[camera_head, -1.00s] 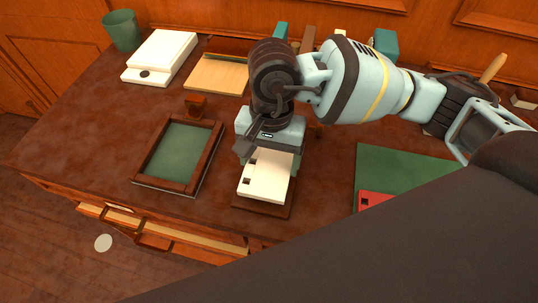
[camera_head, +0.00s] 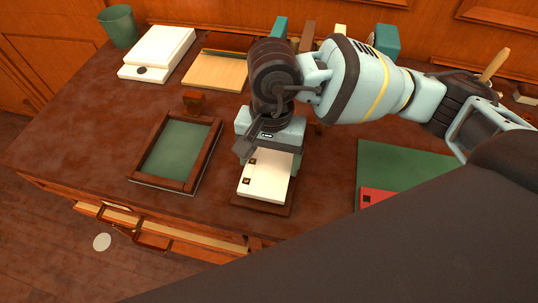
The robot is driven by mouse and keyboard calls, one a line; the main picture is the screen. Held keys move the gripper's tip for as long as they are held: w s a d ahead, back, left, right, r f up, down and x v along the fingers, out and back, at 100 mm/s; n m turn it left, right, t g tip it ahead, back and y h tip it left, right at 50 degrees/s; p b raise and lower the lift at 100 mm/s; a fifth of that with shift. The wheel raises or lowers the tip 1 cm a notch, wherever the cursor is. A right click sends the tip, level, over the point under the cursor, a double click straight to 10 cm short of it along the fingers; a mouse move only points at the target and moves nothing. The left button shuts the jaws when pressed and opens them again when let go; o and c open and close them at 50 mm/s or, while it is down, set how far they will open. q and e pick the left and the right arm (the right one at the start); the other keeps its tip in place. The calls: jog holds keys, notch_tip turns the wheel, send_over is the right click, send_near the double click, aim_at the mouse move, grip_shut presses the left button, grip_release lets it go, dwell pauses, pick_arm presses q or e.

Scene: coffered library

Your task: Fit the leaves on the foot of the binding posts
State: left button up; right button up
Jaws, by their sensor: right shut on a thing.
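My right gripper (camera_head: 270,146) is shut on a cream leaf (camera_head: 270,178) at its far end. The leaf has two small dark square marks near its left edge; I cannot tell whether posts stand in them. It lies over a dark brown foot board (camera_head: 262,209), whose front edge shows beneath it. Whether the leaf rests flat on the foot or sits just above it is unclear. A red leaf (camera_head: 376,198) with a dark square hole lies on a green mat (camera_head: 405,163) at the right, partly hidden by my arm. My left gripper is out of view.
A wood-framed green tray (camera_head: 155,182) lies left of the foot, with a small wooden block (camera_head: 193,103) behind it. A white device (camera_head: 158,54), a light wooden board (camera_head: 216,72) and a green cup (camera_head: 118,27) stand farther back. A drawer (camera_head: 185,240) is open at the front.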

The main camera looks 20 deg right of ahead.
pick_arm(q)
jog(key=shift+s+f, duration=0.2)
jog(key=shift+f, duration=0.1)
pick_arm(e)
jog(key=shift+f, duration=0.35)
pick_arm(q)
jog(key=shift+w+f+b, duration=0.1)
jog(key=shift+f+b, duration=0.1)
jog(key=shift+b, duration=0.25)
pick_arm(e)
jog(key=shift+f, duration=0.2)
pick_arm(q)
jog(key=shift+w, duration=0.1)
pick_arm(e)
jog(key=o, duration=1)
jog(key=shift+c, duration=0.2)
jog(key=shift+r+p, duration=0.4)
jog(key=shift+r, duration=0.5)
jog(key=shift+r+p, duration=0.95)
jog(key=shift+r, duration=1.2)
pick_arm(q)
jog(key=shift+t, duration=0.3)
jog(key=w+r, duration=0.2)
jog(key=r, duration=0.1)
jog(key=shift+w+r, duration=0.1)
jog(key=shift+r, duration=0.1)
